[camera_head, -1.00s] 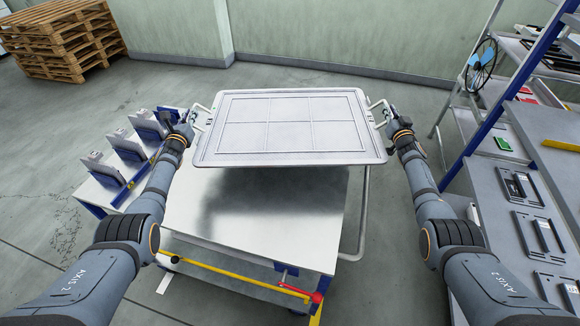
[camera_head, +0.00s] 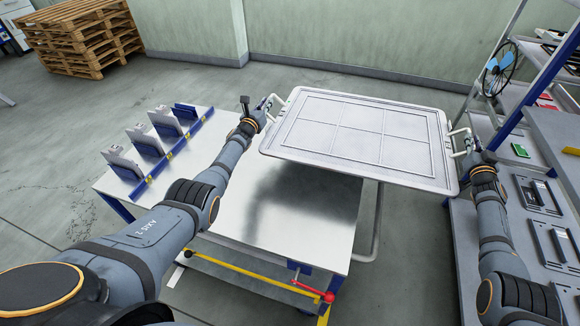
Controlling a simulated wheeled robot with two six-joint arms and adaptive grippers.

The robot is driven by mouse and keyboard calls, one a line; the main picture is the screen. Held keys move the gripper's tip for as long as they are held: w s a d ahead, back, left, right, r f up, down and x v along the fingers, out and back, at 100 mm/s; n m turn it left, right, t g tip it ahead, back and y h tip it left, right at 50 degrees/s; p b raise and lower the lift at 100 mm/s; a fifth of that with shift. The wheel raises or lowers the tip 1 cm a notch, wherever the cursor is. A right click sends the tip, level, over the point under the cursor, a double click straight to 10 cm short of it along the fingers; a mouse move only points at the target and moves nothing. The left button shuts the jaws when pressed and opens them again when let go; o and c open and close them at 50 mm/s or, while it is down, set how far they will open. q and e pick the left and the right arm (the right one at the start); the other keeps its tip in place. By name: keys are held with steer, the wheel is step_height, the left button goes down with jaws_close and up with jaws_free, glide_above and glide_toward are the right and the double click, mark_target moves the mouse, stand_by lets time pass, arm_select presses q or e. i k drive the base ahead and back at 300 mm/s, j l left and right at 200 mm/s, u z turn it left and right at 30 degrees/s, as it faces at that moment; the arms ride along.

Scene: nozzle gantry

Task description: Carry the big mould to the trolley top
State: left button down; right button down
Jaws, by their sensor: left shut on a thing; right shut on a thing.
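The big mould (camera_head: 360,136) is a pale rectangular tray with a ribbed grid and a wire handle at each end. It is held up over the back of the trolley top (camera_head: 270,212), tilted in the picture with its right end lower. Its right part overhangs past the trolley's right edge. My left gripper (camera_head: 264,108) is shut on the left handle. My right gripper (camera_head: 466,148) is shut on the right handle. The gap between mould and trolley top is hard to judge; a dark reflection shows on the metal top.
A shelf rack (camera_head: 535,165) with flat parts and a blue post is close to my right arm. Wooden pallets (camera_head: 85,40) stand far back left. A red-knobbed lever (camera_head: 328,297) is at the trolley's front.

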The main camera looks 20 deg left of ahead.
mark_target(262, 169)
steer(key=k+j, duration=0.15)
steer(key=j, duration=0.25)
steer(key=k+j, duration=0.1)
steer(key=j, duration=0.3)
steer(key=k+j, duration=0.15)
steer(key=j, duration=0.25)
steer(key=k+j, duration=0.1)
steer(key=j, duration=0.3)
